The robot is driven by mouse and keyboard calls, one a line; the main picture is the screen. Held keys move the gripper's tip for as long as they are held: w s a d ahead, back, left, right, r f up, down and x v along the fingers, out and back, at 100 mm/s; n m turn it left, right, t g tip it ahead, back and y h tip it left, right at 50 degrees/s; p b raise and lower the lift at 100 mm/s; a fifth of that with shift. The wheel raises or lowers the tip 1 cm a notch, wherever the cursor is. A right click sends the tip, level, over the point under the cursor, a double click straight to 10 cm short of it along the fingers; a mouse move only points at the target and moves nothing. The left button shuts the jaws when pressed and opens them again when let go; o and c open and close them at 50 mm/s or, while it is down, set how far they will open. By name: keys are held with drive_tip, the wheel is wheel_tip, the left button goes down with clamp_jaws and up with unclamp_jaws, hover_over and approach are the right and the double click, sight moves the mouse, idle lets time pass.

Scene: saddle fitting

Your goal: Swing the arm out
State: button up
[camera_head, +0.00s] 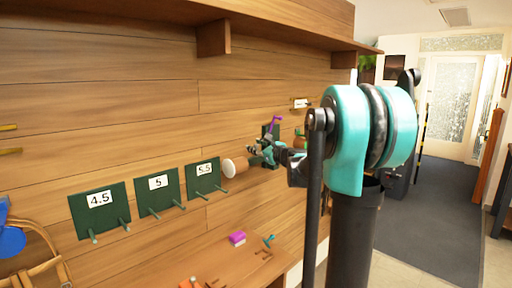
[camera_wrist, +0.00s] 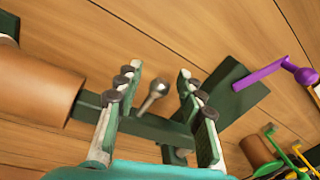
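My gripper (camera_wrist: 160,72) is open in the wrist view, with its two fingers apart and facing the wooden wall. A metal peg with a round head (camera_wrist: 155,90) shows between the fingers, in front of a dark green bar (camera_wrist: 152,128); the fingers are not closed on it, and I cannot tell whether they touch it. In the head view my gripper (camera_head: 262,152) is small, close to the wall, right of a brown cylinder with a pale end (camera_head: 235,167). The cylinder also fills the left of the wrist view (camera_wrist: 38,88). My teal arm joint hides part of the wall's right side.
Green plates marked 4.5 (camera_head: 99,212), 5 (camera_head: 160,191) and 5.5 (camera_head: 205,178) hang left with pegs. A purple tool (camera_wrist: 272,72) is right of the fingers. A wooden shelf (camera_head: 285,38) juts out above, and a bench (camera_head: 235,265) below. The corridor floor (camera_head: 435,225) at right looks clear.

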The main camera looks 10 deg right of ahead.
drive_tip(key=shift+c, duration=0.3)
clamp_jaws()
drive_tip(key=shift+s, duration=0.1)
